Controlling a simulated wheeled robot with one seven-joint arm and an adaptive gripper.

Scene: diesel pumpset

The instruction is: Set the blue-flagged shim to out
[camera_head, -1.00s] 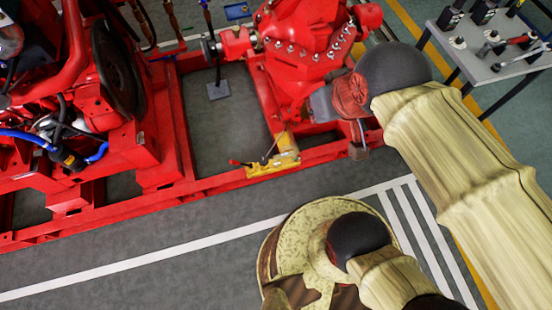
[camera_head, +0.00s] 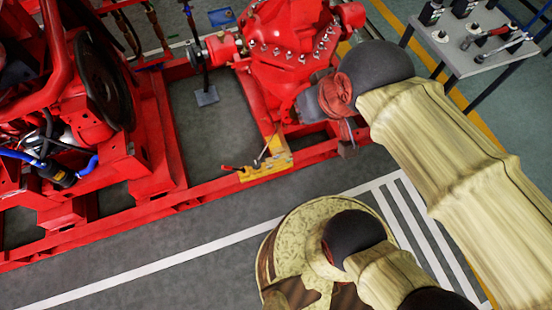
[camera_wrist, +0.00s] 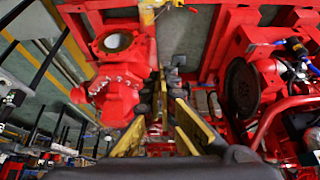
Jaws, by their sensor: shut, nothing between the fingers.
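I cannot make out a blue-flagged shim in either view. A yellow bracket (camera_head: 268,162) with a small lever and a red-tipped handle sits on the front rail of the red base frame (camera_head: 215,184). Part of a yellow piece also shows at the top of the wrist view (camera_wrist: 148,14). My gripper (camera_wrist: 164,110) is shut and empty.
The engine (camera_head: 75,110) fills the left of the frame. A grey table (camera_head: 468,60) with tools and small black-topped parts stands at the upper right. A blue tray-like object (camera_head: 221,17) lies behind the frame. The floor in front (camera_head: 150,245) is clear.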

